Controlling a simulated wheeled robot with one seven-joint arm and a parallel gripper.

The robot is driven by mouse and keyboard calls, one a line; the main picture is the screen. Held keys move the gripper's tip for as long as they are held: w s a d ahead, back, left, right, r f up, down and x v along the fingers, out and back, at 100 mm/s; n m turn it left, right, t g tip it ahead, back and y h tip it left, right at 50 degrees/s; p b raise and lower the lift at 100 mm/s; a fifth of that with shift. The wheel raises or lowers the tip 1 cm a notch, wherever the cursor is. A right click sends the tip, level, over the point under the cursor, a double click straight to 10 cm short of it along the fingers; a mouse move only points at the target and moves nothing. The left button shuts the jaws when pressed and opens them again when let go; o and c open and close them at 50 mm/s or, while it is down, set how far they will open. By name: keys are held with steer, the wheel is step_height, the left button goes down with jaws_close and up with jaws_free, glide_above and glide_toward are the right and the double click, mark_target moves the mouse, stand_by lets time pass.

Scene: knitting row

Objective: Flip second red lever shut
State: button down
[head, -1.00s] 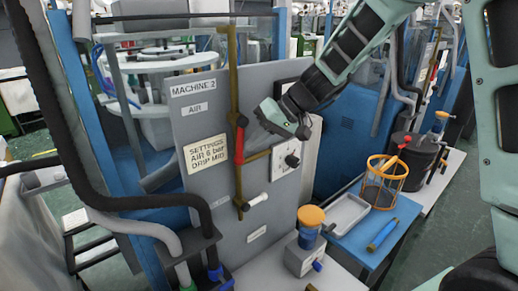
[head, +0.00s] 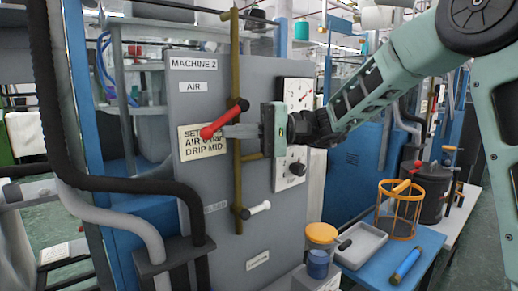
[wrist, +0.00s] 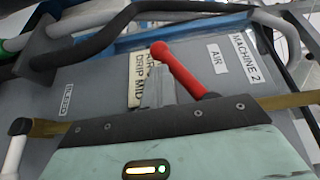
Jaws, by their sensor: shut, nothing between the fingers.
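The red lever (head: 222,119) is on the brass pipe (head: 236,60) of the grey panel marked MACHINE 2 and AIR. It slants down and to the left from its dark pivot, across the pipe's line and over the settings label. It also shows in the wrist view (wrist: 182,70). My gripper (head: 230,131) is shut and empty. Its fingers reach in from the right, in front of the pipe, with their tips close to the lever's lower side. In the wrist view the fingertips (wrist: 157,90) lie beside the lever; I cannot tell whether they touch it.
A white lever (head: 257,209) sticks out lower on the same pipe. Gauges and a dial (head: 290,168) are on the panel's right. Thick black hoses (head: 110,182) run at left. A blue trolley (head: 425,243) with a tray and orange basket stands at right.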

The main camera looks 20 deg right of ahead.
mark_target(224, 120)
steer(key=m+y+b, duration=0.1)
steer(key=b, duration=0.1)
steer(key=a+r+m+t+y+b, duration=0.1)
steer(key=y, duration=0.1)
steer(key=shift+s+a+b, duration=0.2)
steer(key=shift+a+b, duration=0.05)
steer(key=shift+b, duration=0.15)
steer(key=shift+a+r+m+y, duration=0.1)
steer(key=shift+r+m+y, duration=0.05)
steer(key=shift+m+y, duration=0.2)
steer(key=shift+s+a+r+b, duration=0.15)
steer(key=shift+r+b, duration=0.15)
steer(key=shift+b, duration=0.2)
steer(key=shift+r, duration=0.1)
